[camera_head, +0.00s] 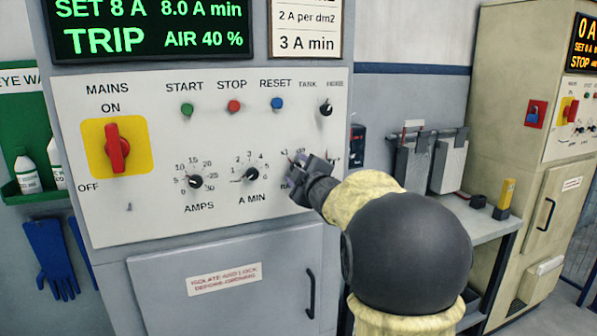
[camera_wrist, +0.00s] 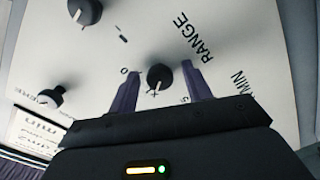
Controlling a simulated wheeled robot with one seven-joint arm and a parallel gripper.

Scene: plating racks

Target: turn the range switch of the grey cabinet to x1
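The grey cabinet's control panel (camera_head: 150,215) fills the left and middle of the head view. My gripper (camera_head: 313,165) is at its right part and covers most of the range switch there; an "x1" label shows just left of the fingers. In the wrist view the range switch (camera_wrist: 159,77), a small black knob, sits between the two fingertips of my gripper (camera_wrist: 163,82), near the word RANGE. The fingers stand apart, with a visible gap on each side of the knob. A pale mark on the knob faces a partly hidden "x". Its exact setting is hard to read.
The AMPS knob (camera_head: 195,182), A MIN knob (camera_head: 251,174) and tank knob (camera_head: 326,108) are close by. The red mains switch (camera_head: 117,148) is farther left. A bench (camera_head: 480,225) and a beige cabinet (camera_head: 515,120) stand at the right.

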